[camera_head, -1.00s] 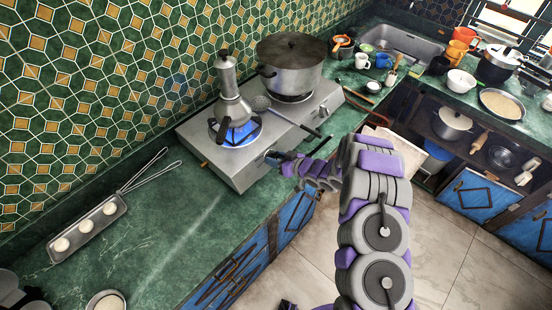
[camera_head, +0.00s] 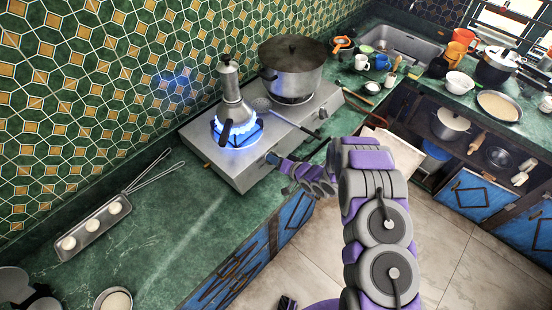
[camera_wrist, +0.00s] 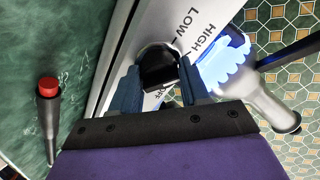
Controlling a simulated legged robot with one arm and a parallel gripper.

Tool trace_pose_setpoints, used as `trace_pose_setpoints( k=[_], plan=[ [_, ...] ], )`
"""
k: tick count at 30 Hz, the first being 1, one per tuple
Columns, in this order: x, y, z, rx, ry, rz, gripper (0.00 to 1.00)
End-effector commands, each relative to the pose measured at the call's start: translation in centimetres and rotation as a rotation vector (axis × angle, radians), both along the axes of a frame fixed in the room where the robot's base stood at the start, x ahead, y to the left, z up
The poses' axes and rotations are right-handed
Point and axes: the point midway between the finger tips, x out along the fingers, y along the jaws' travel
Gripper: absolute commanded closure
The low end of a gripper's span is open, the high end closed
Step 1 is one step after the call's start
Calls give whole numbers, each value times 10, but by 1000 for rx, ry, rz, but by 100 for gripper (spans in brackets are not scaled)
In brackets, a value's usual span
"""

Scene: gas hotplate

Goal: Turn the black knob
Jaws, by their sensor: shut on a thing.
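The black knob (camera_wrist: 158,66) is on the front panel of the gas hotplate, beside the printed words LOW and HIGH. My gripper (camera_wrist: 160,82) is shut on the knob in the wrist view, with a blue finger on either side of it. In the head view my gripper (camera_head: 273,158) reaches the hotplate's front left, and the knob is hidden there. The silver hotplate (camera_head: 225,170) carries a metal moka pot (camera_head: 230,85) on its left burner. A large blue flame (camera_head: 238,133) burns under the pot.
A large lidded pot (camera_head: 292,72) stands on the right burner, with a skimmer (camera_head: 262,105) between the two. A tray with dough balls (camera_head: 92,228) lies on the green counter at left. A red-tipped dark tool (camera_wrist: 48,90) shows in the wrist view.

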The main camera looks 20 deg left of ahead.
Motion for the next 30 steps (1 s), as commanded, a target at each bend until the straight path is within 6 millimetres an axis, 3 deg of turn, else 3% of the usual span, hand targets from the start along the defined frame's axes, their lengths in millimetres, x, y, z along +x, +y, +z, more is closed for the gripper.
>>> trace_pose_setpoints(
  k=[23,24,30],
  plan=[
    [3,-4,-1,40,98,-74,85],
    [3,-4,-1,40,98,-74,54],
    [1,-3,0,41,97,-70,35]
  ],
)
